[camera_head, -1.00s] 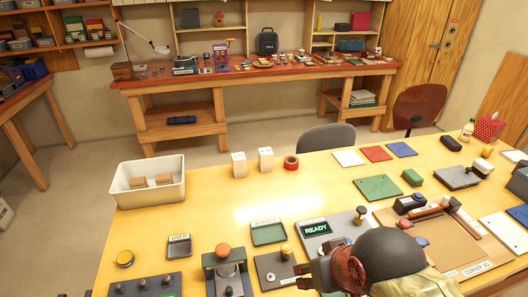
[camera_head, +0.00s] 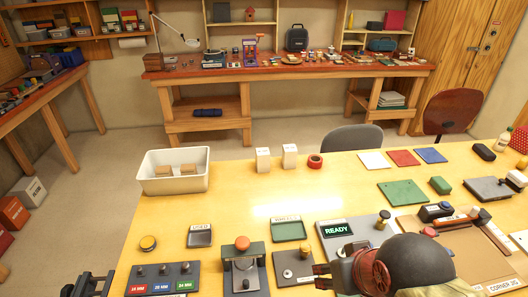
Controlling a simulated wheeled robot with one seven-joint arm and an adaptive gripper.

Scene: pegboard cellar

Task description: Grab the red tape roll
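The red tape roll (camera_head: 315,161) lies flat near the far edge of the yellow table (camera_head: 300,186). It is just right of two white blocks, with a small gap to the nearer one. In the head view, what looks like my gripper (camera_head: 95,284) shows dark at the bottom left, by the table's left edge. Its two fingers seem apart with nothing between them. It is far from the roll, nearer the camera and to the left. Its lower part is cut off by the frame.
Two white blocks (camera_head: 276,158) and a white bin (camera_head: 174,172) with brown blocks stand left of the roll. Coloured flat plates (camera_head: 403,158) lie to its right. Table before the roll is clear.

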